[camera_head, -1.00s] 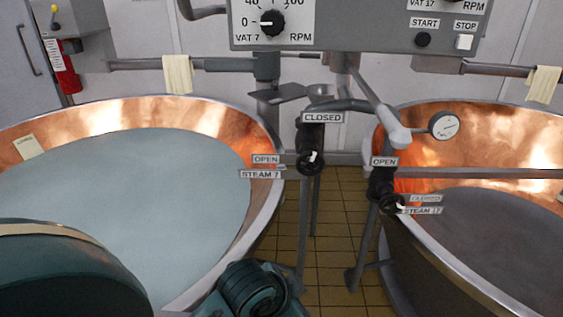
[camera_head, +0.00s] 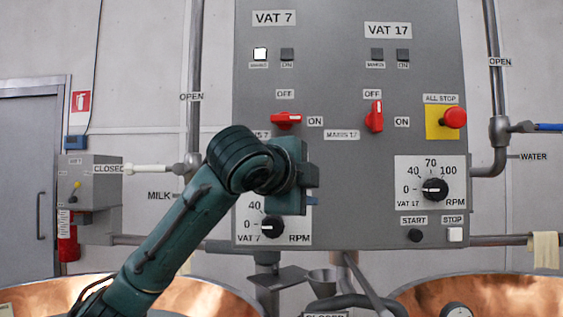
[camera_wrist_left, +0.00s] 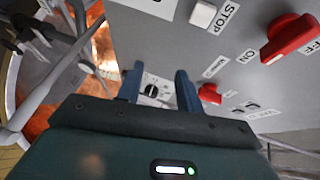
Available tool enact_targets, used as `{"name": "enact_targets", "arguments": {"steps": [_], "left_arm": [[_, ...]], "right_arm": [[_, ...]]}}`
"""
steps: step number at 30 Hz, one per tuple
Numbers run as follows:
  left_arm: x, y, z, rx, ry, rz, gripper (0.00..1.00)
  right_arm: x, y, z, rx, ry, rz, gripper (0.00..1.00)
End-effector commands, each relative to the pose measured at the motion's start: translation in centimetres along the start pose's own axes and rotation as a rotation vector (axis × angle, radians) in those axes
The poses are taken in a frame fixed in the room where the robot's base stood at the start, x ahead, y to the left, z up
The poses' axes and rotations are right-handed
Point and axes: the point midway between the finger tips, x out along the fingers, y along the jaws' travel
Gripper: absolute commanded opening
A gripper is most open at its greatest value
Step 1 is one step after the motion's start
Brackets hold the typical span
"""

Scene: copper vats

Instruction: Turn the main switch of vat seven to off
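The main switch of vat seven (camera_head: 286,121) is a red rotary handle on the grey panel, below the VAT 7 plate. Its handle lies level, towards the ON label; OFF is above it. It appears to be the near red switch in the left wrist view (camera_wrist_left: 290,38). My left gripper (camera_head: 308,188) is in front of the panel, below this switch and apart from it. In the left wrist view its two fingers (camera_wrist_left: 158,85) are spread with nothing between them. My arm hides part of the label and the vat 7 buttons. My right gripper is not in view.
The vat 17 switch (camera_head: 374,116) is red and upright, towards OFF. A red all-stop button (camera_head: 454,117) sits on yellow at right. The vat 7 dial (camera_head: 272,227) is under my gripper. A white lamp (camera_head: 260,54) is lit. Pipes flank the panel (camera_head: 340,200).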

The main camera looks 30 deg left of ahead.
Motion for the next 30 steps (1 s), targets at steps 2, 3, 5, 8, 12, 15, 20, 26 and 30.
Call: {"name": "enact_targets", "arguments": {"steps": [2,3,5,8,12,15,20,26,30], "left_arm": [[-3.1,-4.5,2.0,0.022,-0.031,-0.071,0.36],[-4.4,-6.1,2.8,0.032,-0.042,-0.097,0.36],[-6.2,-8.1,3.8,0.043,-0.055,-0.129,0.36],[-8.6,-10.4,5.2,0.053,-0.071,-0.168,0.36],[-10.1,-11.8,6.1,0.058,-0.082,-0.192,0.36],[-9.8,-12.2,6.3,0.059,-0.083,-0.194,0.36],[-7.3,-12.8,6.5,0.058,-0.084,-0.192,0.36],[-3.1,-13.7,6.8,0.057,-0.084,-0.191,0.36],[-0.5,-14.2,6.9,0.058,-0.083,-0.193,0.36]], "right_arm": [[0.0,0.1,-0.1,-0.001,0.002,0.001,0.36],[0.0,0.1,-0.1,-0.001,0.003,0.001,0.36],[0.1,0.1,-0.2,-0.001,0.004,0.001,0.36],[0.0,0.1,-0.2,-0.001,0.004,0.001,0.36],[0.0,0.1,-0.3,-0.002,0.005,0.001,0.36],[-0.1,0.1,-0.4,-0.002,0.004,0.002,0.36],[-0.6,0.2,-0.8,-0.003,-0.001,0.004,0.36],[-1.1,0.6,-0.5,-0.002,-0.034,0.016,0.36],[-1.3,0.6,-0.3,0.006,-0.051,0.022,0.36]]}}
